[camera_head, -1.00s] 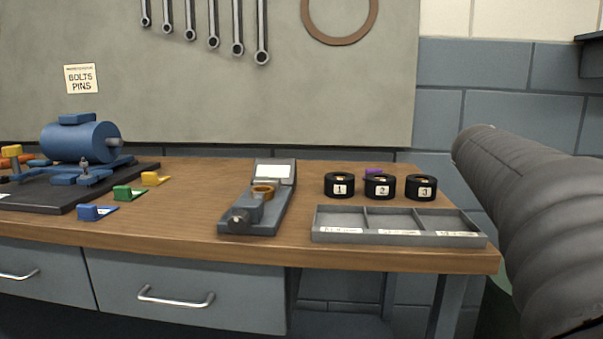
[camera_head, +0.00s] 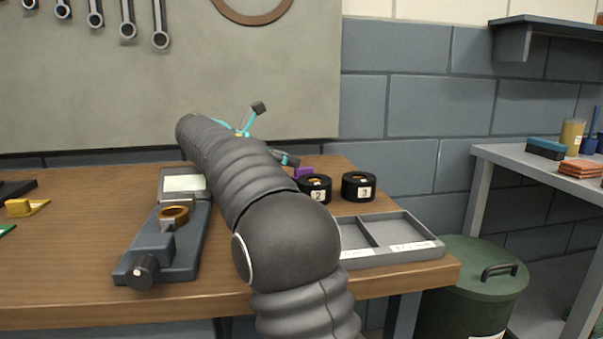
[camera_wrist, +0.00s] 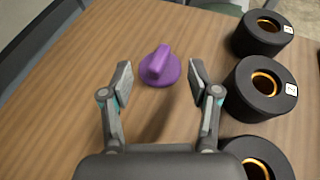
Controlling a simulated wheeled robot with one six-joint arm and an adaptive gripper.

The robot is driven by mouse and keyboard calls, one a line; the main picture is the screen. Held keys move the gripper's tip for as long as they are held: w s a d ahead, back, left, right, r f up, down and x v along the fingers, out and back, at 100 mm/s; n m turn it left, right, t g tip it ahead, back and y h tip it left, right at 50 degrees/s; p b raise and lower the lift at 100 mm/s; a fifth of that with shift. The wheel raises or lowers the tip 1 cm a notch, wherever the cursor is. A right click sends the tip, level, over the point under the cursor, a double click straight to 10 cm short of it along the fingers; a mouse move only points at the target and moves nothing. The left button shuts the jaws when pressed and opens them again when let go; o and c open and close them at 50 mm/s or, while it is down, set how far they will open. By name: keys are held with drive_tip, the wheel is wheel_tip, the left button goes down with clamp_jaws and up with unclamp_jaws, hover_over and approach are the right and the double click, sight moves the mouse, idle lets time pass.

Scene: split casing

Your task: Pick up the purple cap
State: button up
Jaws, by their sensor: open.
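The purple cap (camera_wrist: 160,68) stands on the wooden bench, a round base with a raised grip on top. In the wrist view it lies ahead of and between the fingertips of my gripper (camera_wrist: 160,82), which is open and empty. In the head view only a small purple part of the cap (camera_head: 303,172) shows behind the black ring marked 2. My gripper (camera_head: 272,130) is partly hidden there behind my arm, with one finger sticking up.
Black rings (camera_wrist: 260,88) stand close to the right of my gripper in the wrist view. A grey divided tray (camera_head: 437,253) lies at the bench's front. A grey device (camera_head: 188,250) stands left of my arm. A green bin (camera_head: 470,285) is beside the bench.

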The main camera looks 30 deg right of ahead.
sight(302, 167)
drive_tip(key=shift+w+a+f, duration=0.1)
drive_tip(key=shift+w+a, duration=0.05)
drive_tip(key=shift+a, duration=0.1)
drive_tip(key=shift+b+x, duration=0.3)
drive_tip(key=shift+x, duration=0.9)
drive_tip(key=x, duration=0.4)
drive_tip(key=shift+d+f+b, duration=0.15)
drive_tip(key=shift+f+b, duration=0.15)
drive_tip(key=shift+f, duration=0.1)
drive_tip(key=shift+s, duration=0.2)
clamp_jaws()
